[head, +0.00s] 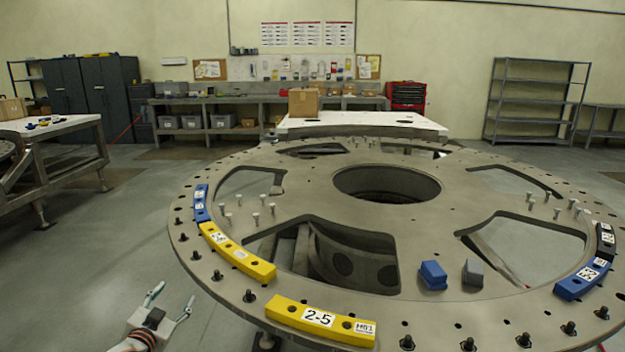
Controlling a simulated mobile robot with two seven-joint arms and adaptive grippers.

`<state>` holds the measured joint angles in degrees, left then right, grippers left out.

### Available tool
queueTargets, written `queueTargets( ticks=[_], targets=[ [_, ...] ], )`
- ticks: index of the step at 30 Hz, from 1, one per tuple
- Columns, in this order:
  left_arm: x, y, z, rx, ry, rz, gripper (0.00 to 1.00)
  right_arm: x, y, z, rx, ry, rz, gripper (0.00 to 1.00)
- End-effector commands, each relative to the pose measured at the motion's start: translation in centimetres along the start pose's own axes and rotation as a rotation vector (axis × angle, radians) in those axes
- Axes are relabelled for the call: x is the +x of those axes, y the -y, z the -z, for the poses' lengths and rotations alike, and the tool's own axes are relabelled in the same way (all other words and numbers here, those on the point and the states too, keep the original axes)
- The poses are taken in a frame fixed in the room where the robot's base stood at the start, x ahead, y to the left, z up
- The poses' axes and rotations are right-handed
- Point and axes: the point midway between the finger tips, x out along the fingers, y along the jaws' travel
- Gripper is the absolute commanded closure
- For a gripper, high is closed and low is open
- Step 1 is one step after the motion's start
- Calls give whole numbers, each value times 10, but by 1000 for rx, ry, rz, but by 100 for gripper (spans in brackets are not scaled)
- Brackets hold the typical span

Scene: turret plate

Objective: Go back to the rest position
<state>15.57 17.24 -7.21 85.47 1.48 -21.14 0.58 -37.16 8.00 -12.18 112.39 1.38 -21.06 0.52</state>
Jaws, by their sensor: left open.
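My left gripper (170,305) is open and empty at the lower left, outside the rim of the turret plate and apart from it. The large round metal turret plate (310,185) fills the middle and right, with a round centre hole and several cutouts. A yellow segment marked 2-5 (285,309) lies on its near rim. Another yellow segment (255,266) and a blue segment (201,213) lie along the left rim. A blue segment (572,288) and a black segment (605,232) lie on the right rim. My right gripper does not show.
A blue block (432,274) and a grey block (473,273) sit on the plate. Bolts stand along the rim and near the cutouts. A white-topped table (300,128) with a cardboard box (303,103) stands behind. Another table (60,125) is at the left. The floor between is clear.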

Motion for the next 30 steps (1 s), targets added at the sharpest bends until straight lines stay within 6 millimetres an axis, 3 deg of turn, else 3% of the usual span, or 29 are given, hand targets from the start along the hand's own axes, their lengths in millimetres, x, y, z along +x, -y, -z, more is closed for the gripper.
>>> queueTargets(
  ticks=[1,6,11,15,18,22,26,30],
  targets=[
    [-17,-26,-21,-7,23,-31,45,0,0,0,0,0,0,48],
    [-83,-103,-79,-40,92,-130,45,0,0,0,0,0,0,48],
    [-161,-169,-123,-86,164,-217,45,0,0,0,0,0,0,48],
    [-236,-217,-151,-136,233,-286,45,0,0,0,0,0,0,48],
    [-286,-242,-163,-173,278,-323,45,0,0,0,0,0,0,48],
    [-333,-263,-170,-209,322,-356,45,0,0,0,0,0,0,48],
    [-358,-272,-172,-229,346,-370,45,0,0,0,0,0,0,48],
    [-364,-274,-172,-235,352,-374,45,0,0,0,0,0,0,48]
  ],
)
